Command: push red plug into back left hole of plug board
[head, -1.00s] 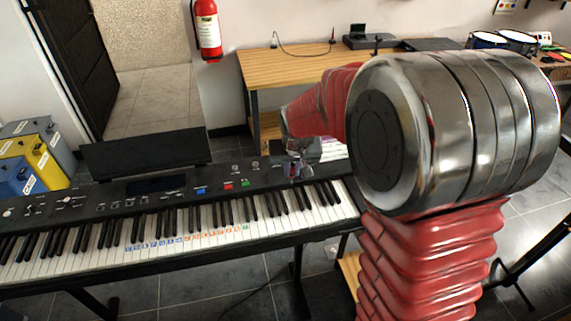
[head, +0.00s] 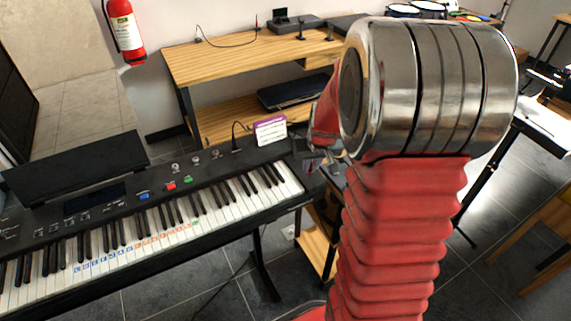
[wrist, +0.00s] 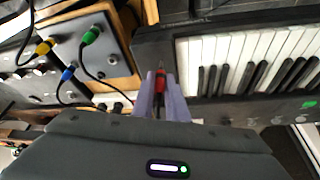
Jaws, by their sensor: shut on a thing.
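In the wrist view my gripper (wrist: 162,100) is shut on the red plug (wrist: 160,80), which shows between the two pale purple fingers with its dark tip pointing up the picture. A wood-edged panel (wrist: 122,62) with green (wrist: 90,36), yellow (wrist: 44,47) and blue (wrist: 68,73) plugs on black cables lies left of my gripper. I cannot make out which part is the plug board or its back left hole. In the head view my gripper (head: 315,164) shows small beside the keyboard's right end, and the red plug cannot be made out.
The keyboard (head: 120,232) fills the left of the head view; its keys also show right of my gripper in the wrist view (wrist: 250,50). A small purple-and-white card (head: 270,130) stands at its back right corner. A wooden desk (head: 230,58) is behind.

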